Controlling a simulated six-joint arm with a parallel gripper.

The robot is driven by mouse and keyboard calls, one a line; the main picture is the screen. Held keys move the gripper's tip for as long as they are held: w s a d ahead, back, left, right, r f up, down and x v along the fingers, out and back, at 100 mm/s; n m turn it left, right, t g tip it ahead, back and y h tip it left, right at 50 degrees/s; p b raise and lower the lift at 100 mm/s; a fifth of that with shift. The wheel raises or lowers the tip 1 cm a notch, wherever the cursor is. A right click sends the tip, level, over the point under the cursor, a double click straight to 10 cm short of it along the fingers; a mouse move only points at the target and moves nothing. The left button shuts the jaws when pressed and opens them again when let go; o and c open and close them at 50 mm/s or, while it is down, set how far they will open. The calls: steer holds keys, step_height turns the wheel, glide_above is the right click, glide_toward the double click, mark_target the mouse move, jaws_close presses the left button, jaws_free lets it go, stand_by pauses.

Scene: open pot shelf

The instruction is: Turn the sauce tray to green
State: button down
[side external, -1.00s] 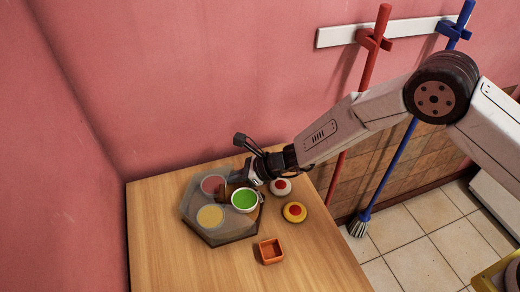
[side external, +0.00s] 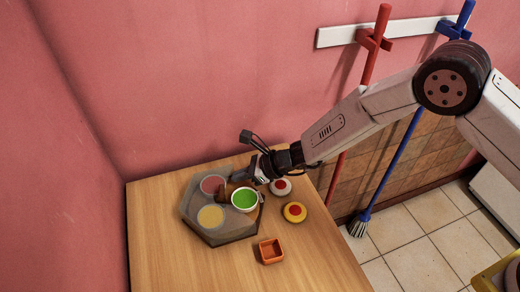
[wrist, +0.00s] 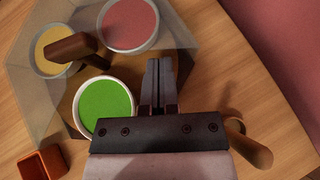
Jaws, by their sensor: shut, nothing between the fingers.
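The sauce tray (side external: 190,226) is a many-sided piece on the wooden table with red, yellow and green sauces. The green sauce (side external: 244,199) shows bright in a white-rimmed bowl. The red sauce (side external: 212,185) and yellow sauce (side external: 210,216) look dull under a see-through cover. In the wrist view a brown handle (wrist: 75,48) stands up from the cover, between the yellow and green sauces. My gripper (wrist: 158,65) is shut and empty, above the tray's edge beside the green bowl and apart from the handle. In the side view its fingertips are partly hidden.
A white round item (side external: 281,187) and a yellow one (side external: 295,212), both with red centres, lie right of the tray. An orange square dish (side external: 271,251) stands in front. A pink wall (side external: 200,90) rises behind. The table's front left is clear.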

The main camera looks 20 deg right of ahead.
steer(key=shift+v, duration=2.95)
